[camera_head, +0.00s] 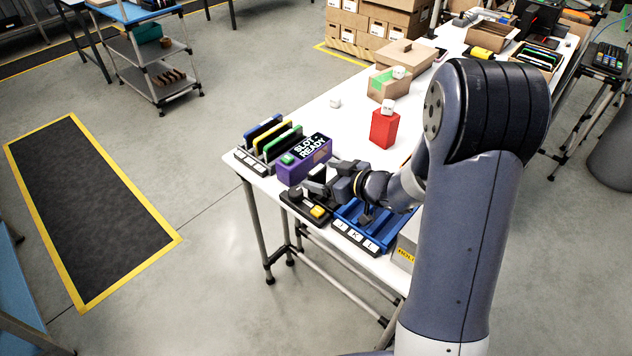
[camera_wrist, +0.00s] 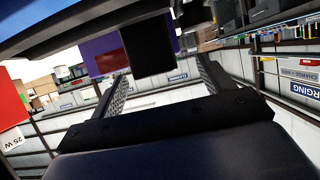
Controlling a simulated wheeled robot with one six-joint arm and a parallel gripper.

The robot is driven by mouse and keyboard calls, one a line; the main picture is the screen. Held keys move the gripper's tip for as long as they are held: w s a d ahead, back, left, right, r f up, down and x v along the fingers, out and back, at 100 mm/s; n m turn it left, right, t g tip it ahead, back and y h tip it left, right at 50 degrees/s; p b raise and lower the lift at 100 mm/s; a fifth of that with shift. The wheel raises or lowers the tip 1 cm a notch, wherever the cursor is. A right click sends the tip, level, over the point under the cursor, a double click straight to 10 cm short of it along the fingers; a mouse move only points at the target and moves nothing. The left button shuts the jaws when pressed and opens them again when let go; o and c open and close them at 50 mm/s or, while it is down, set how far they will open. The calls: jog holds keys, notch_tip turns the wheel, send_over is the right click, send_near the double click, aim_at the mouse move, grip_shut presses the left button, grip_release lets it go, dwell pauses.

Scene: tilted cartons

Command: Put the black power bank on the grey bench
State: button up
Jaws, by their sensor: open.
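My gripper (camera_head: 330,177) is open low over the near left end of the white table. A dark block, seemingly the black power bank (camera_head: 317,174), stands at its fingertips, just in front of the purple box. In the wrist view the open fingers (camera_wrist: 158,78) point towards a black block (camera_wrist: 148,45), which shows in the gap between them. I cannot tell whether either finger touches it. Its lower part is hard to make out. No bench that I can surely call the grey bench shows.
The purple box (camera_head: 303,162) reads "SLOT READY". A rack (camera_head: 252,163) with coloured panels stands left of it. A black base (camera_head: 302,207) with a yellow button and a blue tray (camera_head: 352,238) lie near my gripper. A red box (camera_head: 384,130) stands farther back on the white table (camera_head: 330,118).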

aim_at(312, 169)
jog(key=shift+w+d+p+x, duration=0.1)
jog(key=shift+p+x, duration=0.1)
jog(key=shift+x, duration=1.15)
jog(key=shift+w+d+p+x, duration=0.1)
jog(key=shift+w+p+x, duration=0.05)
jog(key=shift+x, duration=1.25)
jog(key=shift+r, duration=0.1)
jog(key=shift+c, duration=0.2)
jog(key=c, duration=1.2)
